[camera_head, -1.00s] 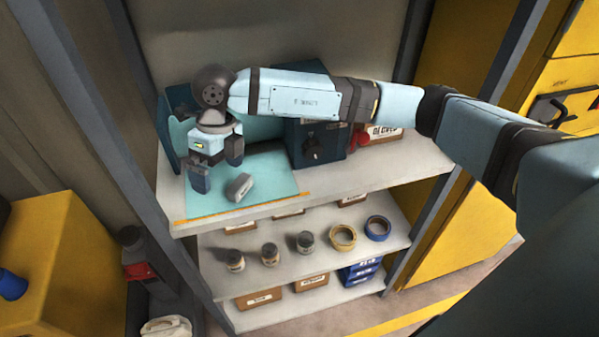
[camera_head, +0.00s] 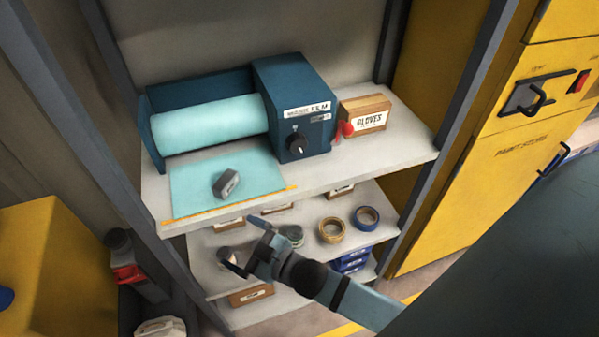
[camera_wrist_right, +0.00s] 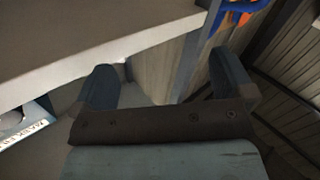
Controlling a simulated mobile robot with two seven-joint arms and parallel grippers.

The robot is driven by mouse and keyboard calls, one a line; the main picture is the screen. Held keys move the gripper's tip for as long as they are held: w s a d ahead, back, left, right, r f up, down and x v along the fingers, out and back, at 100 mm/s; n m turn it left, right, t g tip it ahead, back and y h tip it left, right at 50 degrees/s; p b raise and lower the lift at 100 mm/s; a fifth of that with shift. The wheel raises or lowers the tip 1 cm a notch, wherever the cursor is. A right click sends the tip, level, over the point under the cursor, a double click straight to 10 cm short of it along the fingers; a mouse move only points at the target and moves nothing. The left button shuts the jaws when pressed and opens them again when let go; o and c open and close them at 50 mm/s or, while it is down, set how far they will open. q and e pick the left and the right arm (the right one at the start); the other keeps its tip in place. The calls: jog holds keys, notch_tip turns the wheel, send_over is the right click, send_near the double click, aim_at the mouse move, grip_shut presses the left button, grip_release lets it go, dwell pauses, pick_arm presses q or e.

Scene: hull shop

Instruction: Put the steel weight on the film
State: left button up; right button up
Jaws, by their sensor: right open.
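The steel weight (camera_head: 226,183) is a small grey block. It lies tilted in angle on the pale teal film sheet (camera_head: 262,170), which is spread on the top shelf in front of its roll (camera_head: 210,124). My right gripper (camera_head: 231,255) is open and empty, lower than the top shelf and in front of the lower shelf, apart from the weight. In the right wrist view its two fingers (camera_wrist_right: 170,85) stand wide apart with nothing between them. My left gripper is in neither view.
The blue dispenser box (camera_head: 293,110) with a knob and a gloves box (camera_head: 365,114) stand on the top shelf. A yellow tape roll (camera_head: 332,230) and a blue tape roll (camera_head: 366,218) lie on the shelf below. A yellow cabinet (camera_head: 500,150) is at right.

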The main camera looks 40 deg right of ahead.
jog(key=s+d+f+m+g+h, duration=0.2)
jog(key=s+d+f, duration=0.1)
jog(key=s+f, duration=0.3)
jog(key=s+d+f+m+g+h, duration=0.2)
jog(key=s+d+f+m+g, duration=0.1)
jog(key=s+f, duration=0.2)
jog(key=shift+s+d+f, duration=0.3)
jog(key=shift+s+f, duration=0.05)
jog(key=shift+f, duration=0.45)
notch_tip(320, 180, up, 4)
jog(key=p, duration=0.4)
jog(key=shift+d+f, duration=0.1)
jog(key=shift+d, duration=0.05)
